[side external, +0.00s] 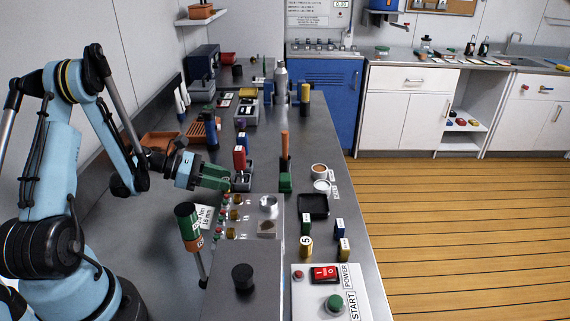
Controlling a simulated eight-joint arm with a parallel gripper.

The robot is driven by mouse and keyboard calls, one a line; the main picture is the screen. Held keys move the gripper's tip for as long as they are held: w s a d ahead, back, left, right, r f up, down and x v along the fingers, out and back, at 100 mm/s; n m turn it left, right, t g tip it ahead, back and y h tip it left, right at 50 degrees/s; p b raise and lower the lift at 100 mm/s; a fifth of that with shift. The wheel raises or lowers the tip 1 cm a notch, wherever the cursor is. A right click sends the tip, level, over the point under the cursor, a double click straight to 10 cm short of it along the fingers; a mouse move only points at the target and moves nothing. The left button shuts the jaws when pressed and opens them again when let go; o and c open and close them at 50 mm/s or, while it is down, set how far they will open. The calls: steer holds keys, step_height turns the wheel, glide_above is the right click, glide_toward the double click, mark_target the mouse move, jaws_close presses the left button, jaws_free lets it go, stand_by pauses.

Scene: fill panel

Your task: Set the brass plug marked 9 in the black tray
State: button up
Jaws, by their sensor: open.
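The black tray (314,207) lies flat on the metal bench, right of the panel box, and looks empty. Just in front of it stands a brass plug marked 5 (305,248). Another brass-coloured piece (344,250) stands to its right; its label is too small to read. I cannot make out a 9 on any plug. My gripper (226,180) is open, with green fingers pointing right, at the far left corner of the panel box. It is well left of the tray and holds nothing that I can see.
A green block (306,226) and a blue block (339,229) stand in front of the tray. The panel box (245,240) has knobs and sockets. A control box (325,290) with buttons is in front. A red block (239,157) stands behind my gripper.

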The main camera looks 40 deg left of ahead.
steer(key=shift+c, duration=0.3)
jaws_close()
steer(key=shift+r, duration=0.2)
step_height(320, 180, up, 17)
steer(key=d+r+n+t+y, duration=0.1)
steer(key=d+r+n+y, duration=0.1)
steer(key=d+r, duration=0.3)
steer(key=w+d+r+n+t+y, duration=0.1)
steer(key=d+r+n+y, duration=0.1)
steer(key=d+r, duration=0.4)
steer(key=d, duration=0.5)
steer(key=shift+w+d+r, duration=0.15)
steer(key=shift+w+d, duration=0.05)
steer(key=shift+d, duration=0.05)
